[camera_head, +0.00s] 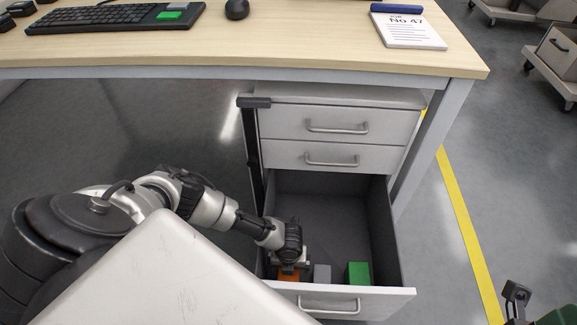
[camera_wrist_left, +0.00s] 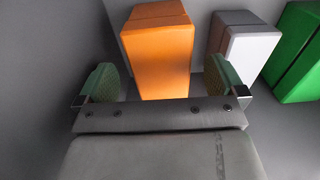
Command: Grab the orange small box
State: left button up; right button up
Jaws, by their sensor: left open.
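The orange small box (camera_head: 288,273) is in the open bottom drawer, at the left near the front panel, partly hidden by my left gripper (camera_head: 287,262) in the head view. In the left wrist view the orange box (camera_wrist_left: 158,50) stands just ahead of and between the two fingers of my left gripper (camera_wrist_left: 160,85). The fingers are spread apart, green-padded, and hold nothing. Part of what seems to be my right arm's end (camera_head: 517,293) shows at the lower right of the head view; its jaws are unclear.
A grey box (camera_head: 322,273) and a green box (camera_head: 358,273) stand right of the orange one in the open drawer (camera_head: 345,302). The drawer's rear is empty. The desk (camera_head: 300,45) overhangs two shut drawers (camera_head: 340,125). Keyboard, mouse and notepad (camera_head: 408,30) lie on top.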

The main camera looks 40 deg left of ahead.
pick_arm(q)
notch_tip(320, 180, down, 3)
jog(key=shift+r+b, duration=0.15)
jog(key=shift+b, duration=0.3)
jog(key=shift+r, duration=0.1)
jog(key=shift+c, duration=0.5)
jog(key=c, duration=1.1)
